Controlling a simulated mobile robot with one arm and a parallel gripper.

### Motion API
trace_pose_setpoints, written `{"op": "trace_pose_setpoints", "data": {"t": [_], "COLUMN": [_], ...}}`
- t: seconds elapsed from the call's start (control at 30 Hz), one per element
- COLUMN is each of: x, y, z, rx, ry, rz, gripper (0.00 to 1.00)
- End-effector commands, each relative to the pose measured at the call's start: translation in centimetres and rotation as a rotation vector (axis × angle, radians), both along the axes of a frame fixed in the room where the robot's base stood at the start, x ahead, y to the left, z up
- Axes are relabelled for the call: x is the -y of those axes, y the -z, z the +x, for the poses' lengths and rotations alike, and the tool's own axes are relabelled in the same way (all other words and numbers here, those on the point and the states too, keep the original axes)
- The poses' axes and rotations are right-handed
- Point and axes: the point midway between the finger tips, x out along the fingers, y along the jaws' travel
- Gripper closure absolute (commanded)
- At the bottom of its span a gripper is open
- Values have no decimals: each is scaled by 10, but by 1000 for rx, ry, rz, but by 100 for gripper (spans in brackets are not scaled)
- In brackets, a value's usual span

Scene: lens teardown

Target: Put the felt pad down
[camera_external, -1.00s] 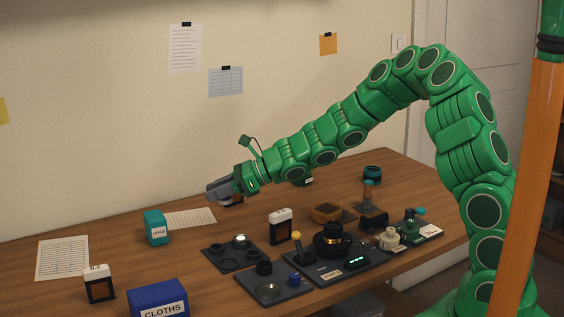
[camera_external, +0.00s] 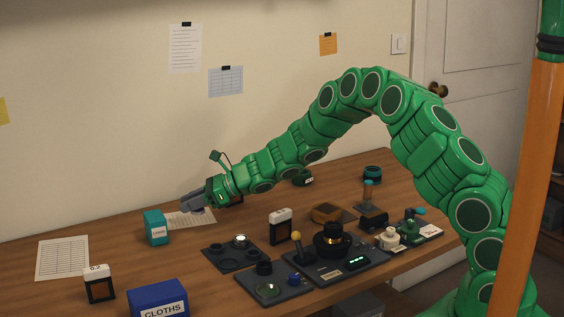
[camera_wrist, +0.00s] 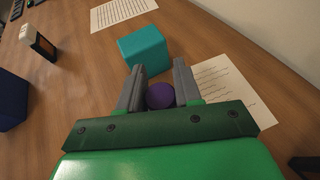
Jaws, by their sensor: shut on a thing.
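The felt pad appears to be the purple round piece (camera_wrist: 161,96) between my fingers in the wrist view. My gripper (camera_wrist: 159,68) is shut on it, with one grey finger on each side. In the external view my gripper (camera_external: 191,203) hangs above the table near the teal box, over the written sheet. The pad cannot be made out there. Whether the pad touches the table is not clear.
The teal box (camera_external: 156,228) stands just ahead of my fingertips, and also shows in the wrist view (camera_wrist: 144,50). The written sheet (camera_wrist: 226,88) lies right of my fingers. A dark tray (camera_external: 234,259) is nearer the front. Bare wood (camera_external: 115,240) lies left of the teal box.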

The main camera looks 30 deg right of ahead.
Motion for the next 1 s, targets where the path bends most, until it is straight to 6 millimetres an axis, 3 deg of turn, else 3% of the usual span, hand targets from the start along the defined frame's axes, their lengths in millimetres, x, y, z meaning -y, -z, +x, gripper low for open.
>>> {"op": "trace_pose_setpoints", "data": {"t": [0.33,0.67,0.9,1.0], "x": [-7,-10,-10,-10], "y": [25,33,60,63], "z": [20,26,26,26], "rx": [1,2,0,2], "ry": [0,1,1,1], "rz": [0,0,0,0], "gripper": [96,96,96,96]}}
